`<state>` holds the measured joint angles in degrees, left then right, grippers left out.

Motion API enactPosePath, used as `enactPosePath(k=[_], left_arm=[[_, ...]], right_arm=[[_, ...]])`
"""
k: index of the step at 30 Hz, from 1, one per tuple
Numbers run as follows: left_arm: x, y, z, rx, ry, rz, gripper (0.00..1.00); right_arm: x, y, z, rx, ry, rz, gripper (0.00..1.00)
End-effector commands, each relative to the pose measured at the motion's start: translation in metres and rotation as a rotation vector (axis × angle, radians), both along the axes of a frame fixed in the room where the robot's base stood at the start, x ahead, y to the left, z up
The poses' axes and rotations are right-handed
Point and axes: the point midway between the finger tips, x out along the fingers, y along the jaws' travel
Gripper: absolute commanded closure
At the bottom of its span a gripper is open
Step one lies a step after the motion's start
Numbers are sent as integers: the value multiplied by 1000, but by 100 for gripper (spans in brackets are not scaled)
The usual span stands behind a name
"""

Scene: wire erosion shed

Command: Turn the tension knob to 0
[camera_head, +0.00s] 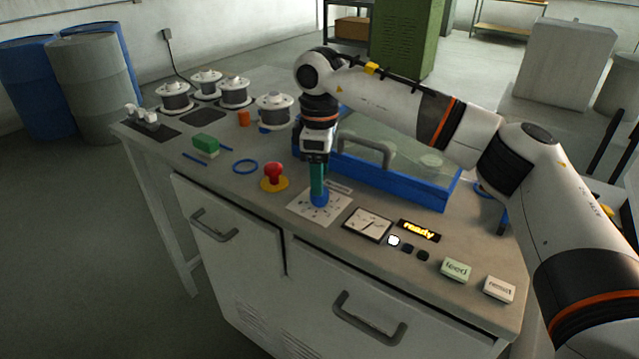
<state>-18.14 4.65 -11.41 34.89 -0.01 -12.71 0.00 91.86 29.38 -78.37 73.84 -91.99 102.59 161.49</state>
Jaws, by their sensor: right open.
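The tension knob (320,201) is blue and sits on a white dial plate (301,205) with dark marks, on the bench top. My right gripper (318,188) points straight down over the knob, its teal fingers at the knob's top. The fingers overlap in the picture, so I cannot tell whether they touch the knob. The right gripper is open. The knob's pointer and the number it faces are too small or hidden to read. My left gripper is not in view.
A red mushroom button (273,172) stands left of the dial plate. A gauge (367,224), a lit "ready" display (419,230) and a "feed" button (456,269) lie to the right. A blue-framed case (390,180) with a handle stands behind. Wire spools (274,112) stand at back left.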

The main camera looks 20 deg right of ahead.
Motion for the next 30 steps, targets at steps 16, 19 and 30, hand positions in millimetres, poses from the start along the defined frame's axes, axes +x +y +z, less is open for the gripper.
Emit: enactPosePath(k=[16,19,30], left_arm=[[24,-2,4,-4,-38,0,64],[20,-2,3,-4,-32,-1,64],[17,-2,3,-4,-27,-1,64]], right_arm=[[0,0,-34,2,-1,0,44],[0,0,-34,2,-1,0,51],[0,0,-34,2,-1,5,89]])
